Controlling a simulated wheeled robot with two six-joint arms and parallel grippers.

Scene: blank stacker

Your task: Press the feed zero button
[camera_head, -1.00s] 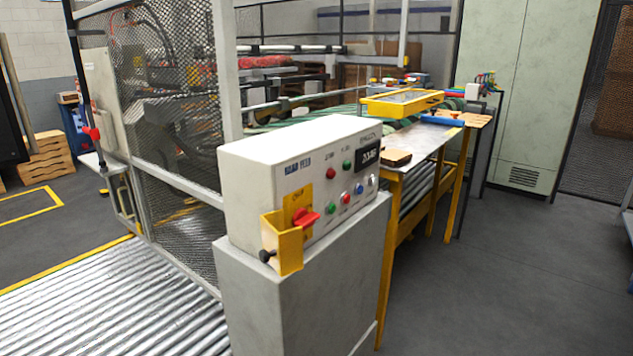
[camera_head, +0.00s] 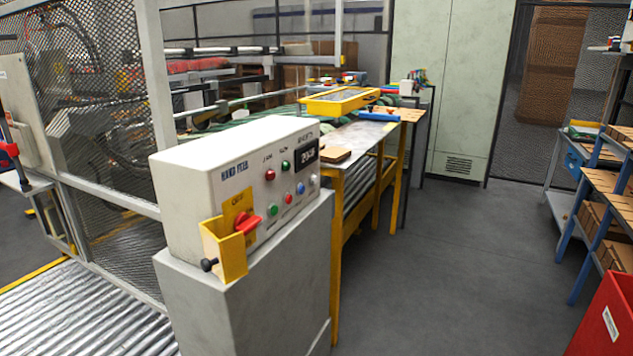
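A white control box (camera_head: 225,185) stands on a grey pedestal (camera_head: 255,300) left of centre in the head view. Its front has a dark digital display (camera_head: 306,152), a red button (camera_head: 270,175) and a green button (camera_head: 286,166) above. A lower row holds green (camera_head: 273,210), red (camera_head: 288,199) and blue (camera_head: 300,188) buttons, with a pale one (camera_head: 312,180) at the right end. The labels are too blurred to tell which one is feed zero.
A wire-mesh fence (camera_head: 100,130) and a roller conveyor (camera_head: 75,315) lie to the left. A yellow-legged table (camera_head: 370,135) stands behind the box. Shelves (camera_head: 600,180) and a red bin (camera_head: 605,320) are at the right. The grey floor (camera_head: 450,260) between is clear.

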